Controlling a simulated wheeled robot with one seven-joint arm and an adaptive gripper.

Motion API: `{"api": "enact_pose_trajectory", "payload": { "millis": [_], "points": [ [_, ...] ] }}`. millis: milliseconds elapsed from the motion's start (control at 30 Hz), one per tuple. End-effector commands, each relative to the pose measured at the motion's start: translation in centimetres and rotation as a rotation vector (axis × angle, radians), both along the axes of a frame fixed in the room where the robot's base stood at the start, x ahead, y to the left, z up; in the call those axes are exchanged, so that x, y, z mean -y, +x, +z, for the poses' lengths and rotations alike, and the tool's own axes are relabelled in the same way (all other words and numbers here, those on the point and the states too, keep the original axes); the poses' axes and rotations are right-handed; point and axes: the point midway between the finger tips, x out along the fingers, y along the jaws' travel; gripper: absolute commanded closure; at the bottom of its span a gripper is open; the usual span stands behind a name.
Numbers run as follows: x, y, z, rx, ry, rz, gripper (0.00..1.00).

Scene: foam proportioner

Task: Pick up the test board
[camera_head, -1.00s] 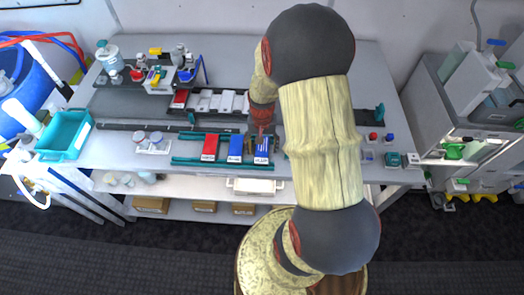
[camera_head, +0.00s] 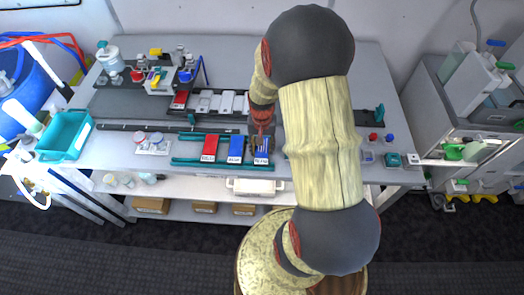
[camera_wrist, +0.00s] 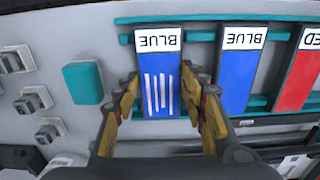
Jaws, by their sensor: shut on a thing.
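A blue board with white stripes and a white label reading BLUE (camera_wrist: 158,60) lies across teal rails in the wrist view. It is the only striped board, and I take it as the test board. It also shows in the head view (camera_head: 262,155), at the right end of a row of boards, partly hidden by my gripper. My gripper (camera_wrist: 161,88) has one yellowish finger against each long side of this board and is shut on it. The board appears still at the rails; I cannot tell if it is lifted.
A plain blue board (camera_head: 236,149) and a red board (camera_head: 210,149) lie to the left on the same teal rails (camera_head: 185,162). A teal tray (camera_head: 64,136) stands at the left. A teal block (camera_wrist: 83,82) lies beside the held board.

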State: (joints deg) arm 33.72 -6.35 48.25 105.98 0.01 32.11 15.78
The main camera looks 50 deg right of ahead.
Motion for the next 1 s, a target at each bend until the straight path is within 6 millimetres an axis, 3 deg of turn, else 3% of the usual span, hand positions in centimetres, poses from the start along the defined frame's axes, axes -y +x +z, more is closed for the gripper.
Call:
{"api": "enact_pose_trajectory", "payload": {
  "millis": [367,633,900,1000],
  "points": [
    [0.0,0.0,0.4,0.001,-0.001,0.000,0.84],
    [0.0,0.1,3.6,0.003,-0.002,0.000,0.84],
    [-4.2,-2.3,9.3,0.005,-0.003,0.003,0.84],
    [-6.5,-3.7,10.3,0.002,-0.001,0.005,0.84]
  ]
}}
